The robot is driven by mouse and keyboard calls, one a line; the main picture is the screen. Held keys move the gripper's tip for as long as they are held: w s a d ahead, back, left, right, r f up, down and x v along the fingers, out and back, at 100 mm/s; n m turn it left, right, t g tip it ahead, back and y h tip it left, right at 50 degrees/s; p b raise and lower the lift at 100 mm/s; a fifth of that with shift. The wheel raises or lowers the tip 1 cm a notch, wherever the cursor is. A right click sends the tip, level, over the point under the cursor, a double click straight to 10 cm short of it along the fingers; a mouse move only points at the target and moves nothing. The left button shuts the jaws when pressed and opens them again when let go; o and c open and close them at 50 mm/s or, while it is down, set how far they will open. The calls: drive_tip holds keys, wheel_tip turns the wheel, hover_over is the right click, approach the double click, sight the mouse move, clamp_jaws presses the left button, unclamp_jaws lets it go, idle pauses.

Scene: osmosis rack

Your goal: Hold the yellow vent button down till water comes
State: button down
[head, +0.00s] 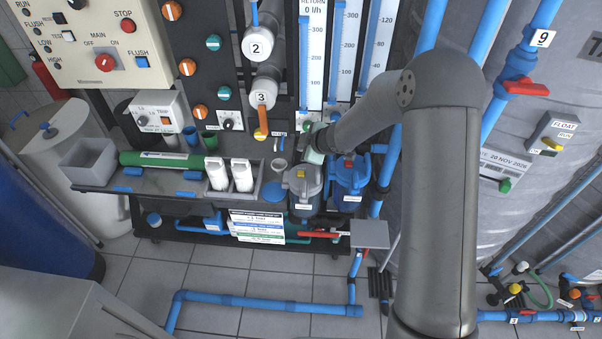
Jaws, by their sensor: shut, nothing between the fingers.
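My arm reaches in from the right, and my gripper (312,157) is shut, pointing down at the top of a dark grey filter housing (303,190). The gripper is small and partly hidden by my wrist. I cannot tell whether the fingertips touch the housing's cap. A blue filter housing (349,186) with a red spot on its top stands just to the right. I cannot make out the yellow vent button; it may be hidden under my gripper. No water is visible at the housing tops.
Two white cartridges (242,175) stand in a tray left of the housings, beside a green cylinder (170,160). An orange-handled valve (261,122) and flow meters (345,55) are behind. A red-handled valve (524,87) is at right. Blue pipes (260,304) cross the floor.

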sight(303, 175)
drive_tip(key=shift+f+b, duration=4.05)
drive_tip(key=shift+f, duration=0.25)
drive_tip(key=shift+f+b, duration=0.3)
drive_tip(key=shift+f, duration=0.1)
